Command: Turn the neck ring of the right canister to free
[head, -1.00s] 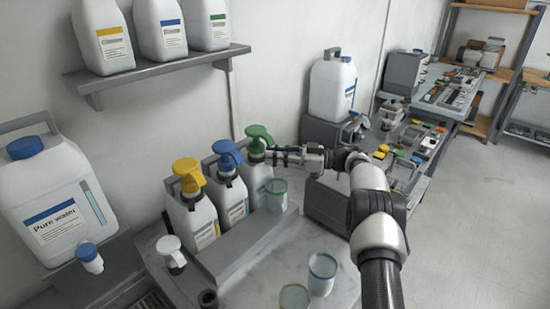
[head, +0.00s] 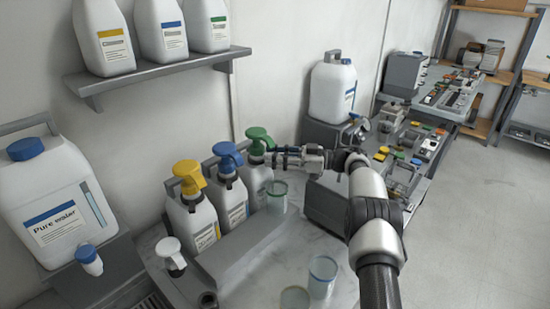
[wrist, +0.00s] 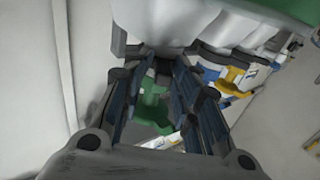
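The right canister (head: 257,178) is a white bottle with a green pump head (head: 258,138), at the right end of a row of three in the head view. My gripper (head: 270,155) reaches in from the right, with its fingertips at the neck just below the green pump head. In the wrist view, the two dark-blue-padded fingers (wrist: 163,95) stand apart, with a green part (wrist: 153,108) visible between them. Gaps show beside it, and I see no firm grip. The neck ring itself is too small and covered to make out.
Canisters with blue (head: 229,158) and yellow (head: 189,176) pumps stand left of it, behind a grey ledge (head: 245,245). A clear cup (head: 276,198) stands close in front, below my gripper. Two more cups stand at the marble counter's front. A shelf (head: 160,75) hangs above.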

